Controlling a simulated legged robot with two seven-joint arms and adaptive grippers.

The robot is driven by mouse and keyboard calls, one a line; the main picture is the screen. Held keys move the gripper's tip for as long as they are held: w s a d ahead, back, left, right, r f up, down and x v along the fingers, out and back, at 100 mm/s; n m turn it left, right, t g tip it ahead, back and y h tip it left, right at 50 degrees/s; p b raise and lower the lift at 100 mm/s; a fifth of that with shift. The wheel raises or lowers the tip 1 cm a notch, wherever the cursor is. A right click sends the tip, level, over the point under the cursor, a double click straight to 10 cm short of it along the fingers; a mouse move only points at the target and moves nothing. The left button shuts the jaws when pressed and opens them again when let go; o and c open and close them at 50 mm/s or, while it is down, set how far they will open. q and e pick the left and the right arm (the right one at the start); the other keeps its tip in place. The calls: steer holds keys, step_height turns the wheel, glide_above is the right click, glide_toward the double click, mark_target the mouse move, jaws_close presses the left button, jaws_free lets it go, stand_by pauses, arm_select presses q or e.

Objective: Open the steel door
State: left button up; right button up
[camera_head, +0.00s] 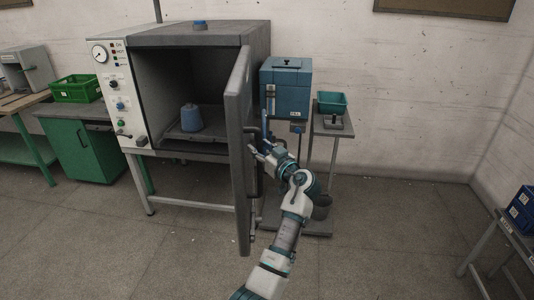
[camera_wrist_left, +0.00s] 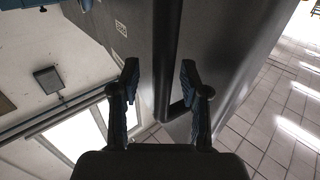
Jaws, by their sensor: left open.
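The steel door (camera_head: 238,150) of the grey cabinet stands swung wide open, roughly square to the cabinet front. In the left wrist view the gripper (camera_wrist_left: 159,75) is open, with a finger on each side of the dark bar handle (camera_wrist_left: 168,50). The fingers look apart from the bar; contact cannot be told. The door's outer face (camera_wrist_left: 222,45) fills the middle and right. My right gripper is not in view.
Behind the arm stand a blue box machine (camera_head: 286,85) and a small table with a teal bin (camera_head: 332,102). A green crate (camera_head: 75,88) sits on a bench at left. Blue bins (camera_head: 522,210) are at far right. The floor in front is clear.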

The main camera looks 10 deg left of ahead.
arm_select(q)
steer(key=v, duration=1.1)
steer(key=shift+d, duration=0.25)
steer(key=shift+f, duration=0.15)
